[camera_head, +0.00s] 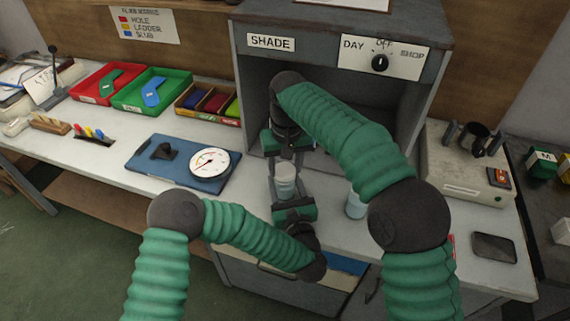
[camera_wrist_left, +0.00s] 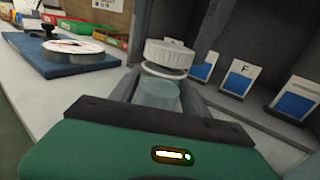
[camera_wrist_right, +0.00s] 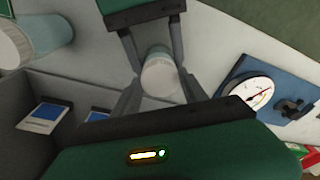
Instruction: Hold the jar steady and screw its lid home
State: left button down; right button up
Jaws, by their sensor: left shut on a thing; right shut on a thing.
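The jar (camera_head: 286,187) is a small pale translucent cylinder, upright above the bench in front of the shade box. My left gripper (camera_head: 291,200) is shut on its body from the near side; the jar also shows between its fingers in the left wrist view (camera_wrist_left: 158,95). The white ridged lid (camera_wrist_left: 169,54) is at the jar's top, with a pale ring just beneath; I cannot tell if it is fully seated. My right gripper (camera_head: 286,160) reaches in from the far side and is shut on the lid, which shows between its fingers in the right wrist view (camera_wrist_right: 160,78).
A second jar (camera_head: 356,204) stands to the right, partly behind my right arm. A blue board (camera_head: 148,168) with a dial gauge (camera_head: 209,163) lies left. Red (camera_head: 97,93) and green (camera_head: 140,105) trays sit farther back. Cards (camera_wrist_left: 238,78) stand in the shade box.

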jog(key=shift+f, duration=0.15)
jog(key=m, duration=0.4)
jog(key=shift+a+h, duration=0.15)
jog(key=shift+h, duration=0.15)
jog(key=m, duration=0.6)
jog(key=shift+w+a+m+h, duration=0.1)
jog(key=shift+a+m+h, duration=0.05)
jog(key=shift+m+h, duration=0.15)
jog(key=m, duration=0.3)
jog(key=m+g, duration=0.1)
jog(key=m, duration=0.2)
jog(key=shift+w+f+m+h, duration=0.1)
jog(key=shift+w+m+h, duration=0.1)
jog(key=shift+m+h, duration=0.15)
jog(key=m, duration=0.4)
jog(key=shift+w, duration=0.15)
pick_arm(q)
jog(key=shift+d, duration=0.1)
pick_arm(e)
jog(key=shift+m+g, duration=0.3)
jog(key=shift+m, duration=0.45)
jog(key=o, duration=1.9)
